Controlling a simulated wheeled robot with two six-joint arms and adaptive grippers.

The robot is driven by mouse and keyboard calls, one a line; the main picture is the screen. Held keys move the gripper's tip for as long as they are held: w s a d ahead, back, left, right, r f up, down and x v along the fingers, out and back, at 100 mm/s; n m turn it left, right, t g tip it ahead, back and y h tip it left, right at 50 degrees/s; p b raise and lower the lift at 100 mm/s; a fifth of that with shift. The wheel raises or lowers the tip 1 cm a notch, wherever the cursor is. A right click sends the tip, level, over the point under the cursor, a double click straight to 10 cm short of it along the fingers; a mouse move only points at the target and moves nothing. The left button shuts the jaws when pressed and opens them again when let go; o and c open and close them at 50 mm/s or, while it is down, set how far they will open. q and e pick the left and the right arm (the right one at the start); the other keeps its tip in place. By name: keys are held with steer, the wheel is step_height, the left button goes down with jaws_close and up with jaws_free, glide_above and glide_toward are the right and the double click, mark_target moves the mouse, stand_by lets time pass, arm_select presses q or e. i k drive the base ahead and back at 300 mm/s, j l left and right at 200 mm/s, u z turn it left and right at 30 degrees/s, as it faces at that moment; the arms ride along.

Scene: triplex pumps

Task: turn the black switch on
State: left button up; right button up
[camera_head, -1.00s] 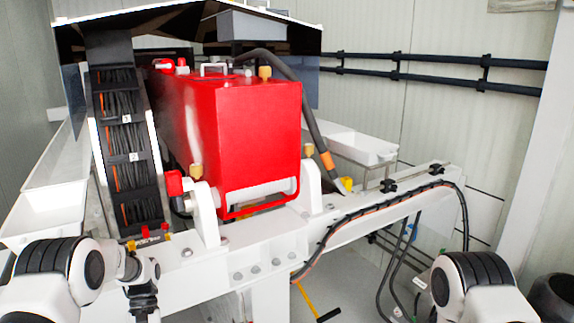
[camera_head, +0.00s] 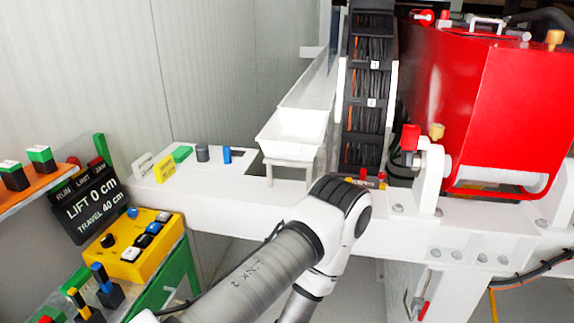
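A yellow control box (camera_head: 140,252) stands at the lower left. A round black knob (camera_head: 108,241) sits on its left side. My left arm crosses the lower middle, to the right of the box. Neither of my grippers shows.
A black sign (camera_head: 92,208) reading "LIFT 0 cm" stands behind the box. Levers (camera_head: 104,286) rise in front. An orange shelf (camera_head: 38,186) with green-topped switches is at far left. A white beam (camera_head: 240,205) and red pump housing (camera_head: 490,110) lie behind my arm.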

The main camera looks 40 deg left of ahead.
mark_target(109, 242)
steer(key=u, duration=2.4)
steer(key=i+l+z, duration=0.2)
steer(key=z, duration=0.15)
steer(key=i+l+z, duration=0.1)
steer(key=i+z, duration=0.3)
steer(key=k+l, duration=0.05)
steer(key=k, duration=0.05)
